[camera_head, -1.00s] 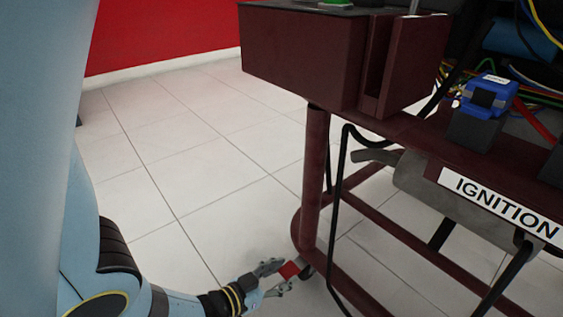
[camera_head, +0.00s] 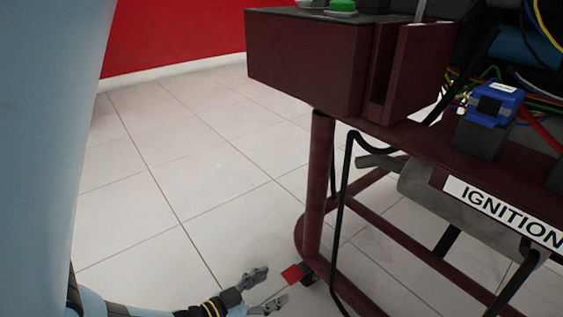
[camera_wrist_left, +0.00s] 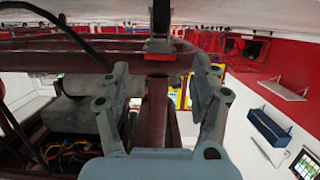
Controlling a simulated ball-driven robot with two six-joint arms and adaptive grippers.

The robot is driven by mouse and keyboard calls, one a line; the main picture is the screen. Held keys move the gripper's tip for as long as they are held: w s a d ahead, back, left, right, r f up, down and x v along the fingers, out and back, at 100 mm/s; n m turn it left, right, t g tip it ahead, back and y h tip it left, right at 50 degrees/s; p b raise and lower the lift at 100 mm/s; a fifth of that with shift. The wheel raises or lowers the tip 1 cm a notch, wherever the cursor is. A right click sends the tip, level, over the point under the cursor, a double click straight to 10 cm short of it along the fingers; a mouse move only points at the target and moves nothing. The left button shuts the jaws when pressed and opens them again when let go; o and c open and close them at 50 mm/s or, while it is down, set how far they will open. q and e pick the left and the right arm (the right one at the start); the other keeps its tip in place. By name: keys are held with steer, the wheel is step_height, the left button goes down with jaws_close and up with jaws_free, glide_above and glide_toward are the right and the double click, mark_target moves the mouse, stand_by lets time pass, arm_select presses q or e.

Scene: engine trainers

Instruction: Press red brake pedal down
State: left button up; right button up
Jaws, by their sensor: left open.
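The red brake pedal (camera_head: 292,274) is a small red pad low at the foot of the dark red stand, near the bottom centre of the head view. My left gripper (camera_head: 272,287) is open, just left of the pedal, with its fingers pointing toward it. A small gap shows between fingertips and pad, and nothing is between the fingers. In the left wrist view the open fingers (camera_wrist_left: 165,85) frame a dark red post of the stand. My right gripper is not seen.
The dark red engine stand (camera_head: 316,180) fills the right side, with a box on top, a black cable, and an "IGNITION" label (camera_head: 500,208). Lower frame rails run to the right. The tiled floor (camera_head: 190,200) left of the stand is clear.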

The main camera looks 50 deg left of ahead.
arm_select(q)
steer(key=v, duration=0.7)
steer(key=shift+s, duration=0.15)
